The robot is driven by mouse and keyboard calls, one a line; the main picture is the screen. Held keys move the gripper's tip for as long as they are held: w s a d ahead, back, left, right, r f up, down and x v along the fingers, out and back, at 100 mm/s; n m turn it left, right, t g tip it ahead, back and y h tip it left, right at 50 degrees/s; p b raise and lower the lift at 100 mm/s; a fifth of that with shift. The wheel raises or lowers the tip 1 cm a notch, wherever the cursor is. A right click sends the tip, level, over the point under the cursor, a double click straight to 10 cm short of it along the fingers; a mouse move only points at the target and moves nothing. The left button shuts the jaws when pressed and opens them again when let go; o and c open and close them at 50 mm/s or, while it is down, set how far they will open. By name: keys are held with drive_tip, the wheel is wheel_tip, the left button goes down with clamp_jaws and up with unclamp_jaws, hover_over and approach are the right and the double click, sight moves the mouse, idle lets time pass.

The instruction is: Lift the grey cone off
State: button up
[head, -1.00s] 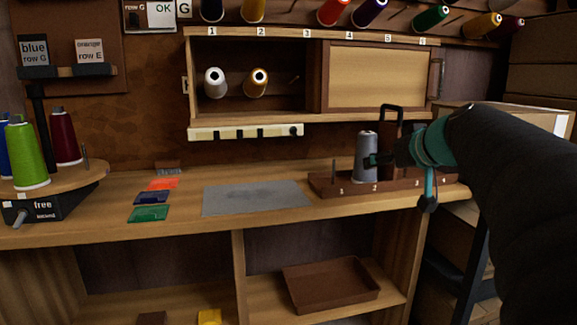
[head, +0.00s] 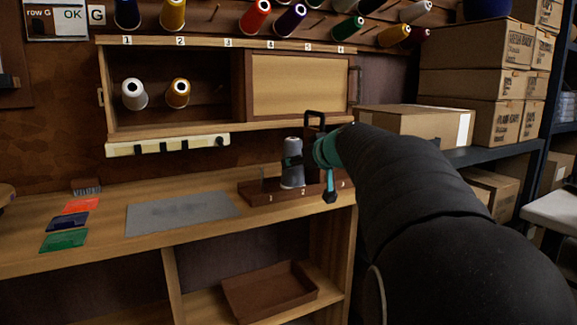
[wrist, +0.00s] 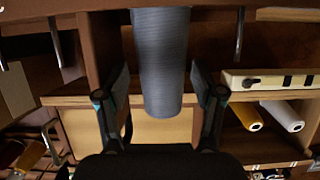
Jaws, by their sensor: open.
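The grey cone (head: 292,175) stands upright at position 2 of the brown peg rack (head: 258,196) on the bench. In the wrist view the cone (wrist: 162,60) hangs down from the top edge between the two fingers, as that picture is upside down. My gripper (head: 291,158) is at the cone's upper part, with a dark finger across its near side. In the wrist view my gripper (wrist: 158,88) is open, with a visible gap between each finger and the cone. The peg under the cone is hidden.
A cabinet with a white cone (head: 134,94) and a gold cone (head: 177,93) hangs above. A grey mat (head: 181,211) lies to the left. A cardboard box (head: 415,124) stands at right.

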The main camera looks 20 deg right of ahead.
sight(292, 139)
drive_tip(key=x, duration=0.4)
drive_tip(key=shift+a+f, duration=0.15)
drive_tip(key=shift+f, duration=0.05)
drive_tip(key=c, duration=1)
drive_tip(key=shift+r, duration=0.15)
drive_tip(key=shift+a+r, duration=0.15)
wheel_tip(292, 139, up, 6)
drive_tip(key=shift+r+p, duration=0.25)
drive_tip(key=shift+p, duration=0.75)
drive_tip(key=a, duration=0.6)
drive_tip(key=a+p, duration=0.1)
drive_tip(key=a, duration=0.6)
drive_tip(key=a+p, duration=0.1)
drive_tip(key=a, duration=0.5)
drive_tip(key=shift+s+a, duration=0.3)
drive_tip(key=shift+a, duration=0.05)
